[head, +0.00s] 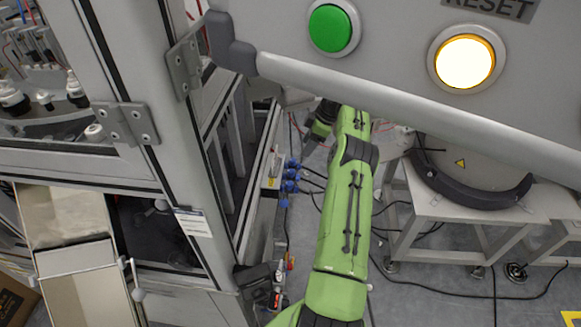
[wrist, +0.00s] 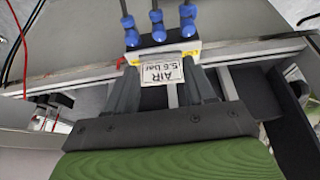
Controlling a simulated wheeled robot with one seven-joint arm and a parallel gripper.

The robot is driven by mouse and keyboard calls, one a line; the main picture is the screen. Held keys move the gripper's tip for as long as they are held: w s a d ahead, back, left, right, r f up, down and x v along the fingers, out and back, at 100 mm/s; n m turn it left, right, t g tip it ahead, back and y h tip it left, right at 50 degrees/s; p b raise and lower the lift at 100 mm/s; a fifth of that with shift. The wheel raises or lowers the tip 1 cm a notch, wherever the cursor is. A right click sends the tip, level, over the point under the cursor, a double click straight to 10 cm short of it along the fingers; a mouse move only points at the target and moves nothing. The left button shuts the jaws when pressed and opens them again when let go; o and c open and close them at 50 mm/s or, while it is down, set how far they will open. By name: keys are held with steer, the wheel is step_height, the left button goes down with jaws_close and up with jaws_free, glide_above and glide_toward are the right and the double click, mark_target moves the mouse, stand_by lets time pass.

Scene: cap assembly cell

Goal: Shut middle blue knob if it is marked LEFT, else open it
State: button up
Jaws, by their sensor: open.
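Several blue knobs sit in a row on the side of the machine cabinet, with the middle blue knob (head: 289,175) between its neighbours. In the wrist view three show at the top, the middle blue knob (wrist: 158,26) among them, each with a dark hose or stem running upward. A white label (wrist: 160,74) below them reads "AIR 5.6 bar" upside down; I see no LEFT on it. My gripper (wrist: 159,82) is open and empty, its two dark fingers pointing toward the knobs on either side of the label. It is apart from the knobs.
A grey panel with a green button (head: 330,28) and a lit yellow button (head: 465,62) covers the upper right of the head view. A white stand (head: 450,232) is at the right. Dark cables cross the floor. A metal ledge (wrist: 70,68) runs below the knobs.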

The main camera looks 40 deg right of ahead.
mark_target(291, 171)
steer(key=b+x, duration=0.3)
steer(key=x, duration=1)
steer(key=shift+f, duration=0.15)
jaws_close()
